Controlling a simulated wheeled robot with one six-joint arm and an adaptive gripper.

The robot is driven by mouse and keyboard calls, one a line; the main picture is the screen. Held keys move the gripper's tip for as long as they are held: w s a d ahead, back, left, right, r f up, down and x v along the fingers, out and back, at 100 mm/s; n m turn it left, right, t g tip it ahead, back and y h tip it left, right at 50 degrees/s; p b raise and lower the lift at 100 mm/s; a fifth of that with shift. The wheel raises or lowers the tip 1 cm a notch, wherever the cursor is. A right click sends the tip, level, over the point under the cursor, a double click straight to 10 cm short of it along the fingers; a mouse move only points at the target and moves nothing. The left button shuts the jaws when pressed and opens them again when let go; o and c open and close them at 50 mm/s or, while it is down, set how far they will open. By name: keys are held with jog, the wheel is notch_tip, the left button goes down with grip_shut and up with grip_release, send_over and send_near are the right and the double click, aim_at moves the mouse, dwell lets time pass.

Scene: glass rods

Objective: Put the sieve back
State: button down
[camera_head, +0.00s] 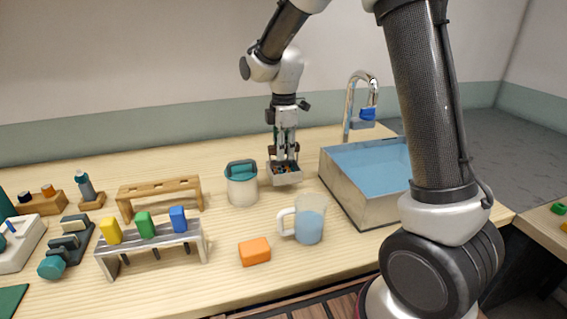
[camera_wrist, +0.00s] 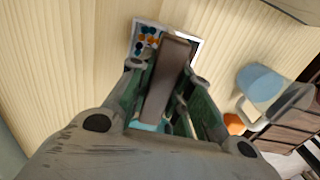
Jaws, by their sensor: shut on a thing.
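My gripper (camera_head: 284,156) points down between the lidded jar and the sink, with its fingers shut on a brown handle-like bar (camera_wrist: 167,80). The bar lies between the fingertips in the wrist view. Below it is a small grey, box-shaped sieve (camera_head: 286,179) with a pale rim. Orange and blue bits show inside it in the wrist view (camera_wrist: 138,26). The bar hides part of the sieve there. I cannot tell whether the sieve touches the table or hangs just above it.
A white jar (camera_head: 241,190) with a teal lid stands close left. A jug of blue liquid (camera_head: 309,226) and an orange block (camera_head: 255,251) are in front. The water-filled sink (camera_head: 357,207) is right. Wooden (camera_head: 160,186) and grey (camera_head: 155,246) racks stand left.

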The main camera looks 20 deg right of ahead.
jog(key=shift+f, duration=1.85)
jog(key=c, duration=1.3)
grip_release()
jog(key=shift+f, duration=0.1)
